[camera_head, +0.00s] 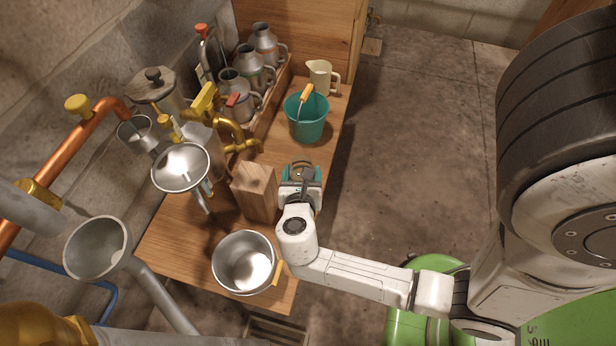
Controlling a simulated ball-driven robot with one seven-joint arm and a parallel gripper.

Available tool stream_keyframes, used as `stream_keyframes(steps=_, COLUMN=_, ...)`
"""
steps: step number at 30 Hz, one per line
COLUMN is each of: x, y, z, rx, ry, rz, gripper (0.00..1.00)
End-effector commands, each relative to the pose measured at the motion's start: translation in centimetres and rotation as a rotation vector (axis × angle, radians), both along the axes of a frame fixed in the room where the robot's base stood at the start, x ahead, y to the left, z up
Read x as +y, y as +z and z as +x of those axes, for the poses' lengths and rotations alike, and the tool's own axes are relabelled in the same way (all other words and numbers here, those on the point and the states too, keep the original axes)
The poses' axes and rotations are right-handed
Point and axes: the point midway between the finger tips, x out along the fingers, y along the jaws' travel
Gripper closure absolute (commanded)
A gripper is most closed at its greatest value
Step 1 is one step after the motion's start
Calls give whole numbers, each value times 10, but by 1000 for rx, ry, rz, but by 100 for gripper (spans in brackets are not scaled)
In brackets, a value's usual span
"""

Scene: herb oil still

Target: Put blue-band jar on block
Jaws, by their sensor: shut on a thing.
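The wooden block (254,191) stands upright on the wooden bench, left of my gripper. My gripper (301,173) is over the bench's right edge, just right of the block, with teal fingers. It is shut on a small, greyish, round-topped thing that looks like a jar. The hand and fingers hide most of it, and I cannot make out a blue band. I cannot tell whether it touches the bench or the block.
A steel pot (244,262) stands in front of the block. A funnel (181,167) and brass pipework crowd the left. A teal bucket (307,117), a cream jug (321,75) and several metal cans (238,97) stand behind. Open floor (420,140) lies right.

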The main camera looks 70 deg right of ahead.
Motion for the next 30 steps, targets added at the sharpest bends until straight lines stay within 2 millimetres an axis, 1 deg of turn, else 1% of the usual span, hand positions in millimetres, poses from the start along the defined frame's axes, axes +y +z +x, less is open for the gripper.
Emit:
stream_keyframes(steps=1, x=0, y=-7, z=7, rx=-3, ry=0, rz=0, gripper=64)
stream_keyframes(steps=7, x=1, y=-15, z=28, rx=-3, ry=0, rz=-1, gripper=64)
stream_keyframes(steps=9, x=1, y=-13, z=37, rx=-4, ry=0, rz=-1, gripper=64)
stream_keyframes(steps=30, x=4, y=-13, z=119, rx=-3, ry=1, rz=0, gripper=64)
